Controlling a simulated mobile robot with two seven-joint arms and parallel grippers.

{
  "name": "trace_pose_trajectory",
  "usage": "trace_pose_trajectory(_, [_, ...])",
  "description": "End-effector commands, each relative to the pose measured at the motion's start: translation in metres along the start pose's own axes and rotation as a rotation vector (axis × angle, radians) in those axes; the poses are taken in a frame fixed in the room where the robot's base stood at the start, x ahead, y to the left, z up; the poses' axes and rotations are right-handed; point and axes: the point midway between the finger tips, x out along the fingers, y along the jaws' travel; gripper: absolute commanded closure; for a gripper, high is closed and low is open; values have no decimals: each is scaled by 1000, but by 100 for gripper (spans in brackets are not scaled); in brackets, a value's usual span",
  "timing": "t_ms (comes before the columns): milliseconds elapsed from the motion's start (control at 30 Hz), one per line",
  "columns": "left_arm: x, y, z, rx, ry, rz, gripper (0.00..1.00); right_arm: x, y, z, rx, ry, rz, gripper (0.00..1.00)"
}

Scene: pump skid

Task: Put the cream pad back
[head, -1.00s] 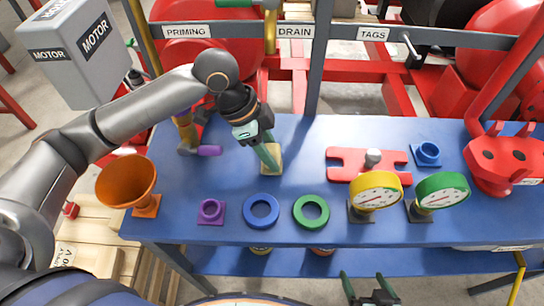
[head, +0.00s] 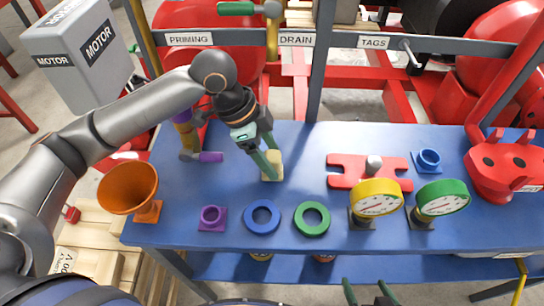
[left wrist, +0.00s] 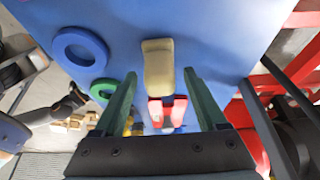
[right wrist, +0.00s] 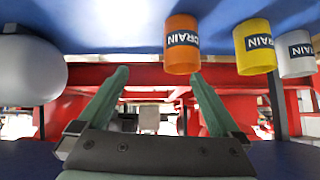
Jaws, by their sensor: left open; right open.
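The cream pad (head: 276,172) is on the blue bench top, behind the blue and green rings. It also shows in the left wrist view (left wrist: 157,68) as a rounded block between the finger lines. My left gripper (head: 269,163) is open at the pad, with one finger towards each side of it. Gaps show beside the pad in the left wrist view, so I see no grip on it. My right gripper (head: 366,288) is open and empty in front of the bench, low down. Its fingers also show in the right wrist view (right wrist: 160,78).
On the bench stand an orange funnel (head: 128,188), a purple fitting (head: 212,217), a blue ring (head: 262,217), a green ring (head: 312,218), yellow (head: 377,198) and green (head: 442,198) gauges and a red plate (head: 345,170). Orange and yellow DRAIN cups (right wrist: 181,58) show below the bench top.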

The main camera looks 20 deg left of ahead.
Motion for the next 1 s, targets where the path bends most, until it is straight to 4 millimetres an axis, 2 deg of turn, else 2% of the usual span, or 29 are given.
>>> trace_pose_trajectory(300, [-70,-1,-1,-1,0,-4,26,-9,3,-6,0,3,10,0])
trace_pose_trajectory(500, [-100,-1,-1,0,1,-2,26,-13,6,-4,2,3,18,0])
trace_pose_trajectory(667, [-108,0,0,0,-1,-1,26,-14,9,-2,4,0,23,0])
trace_pose_trajectory(1000, [-109,0,0,0,0,0,26,-14,9,-1,6,-2,24,0])
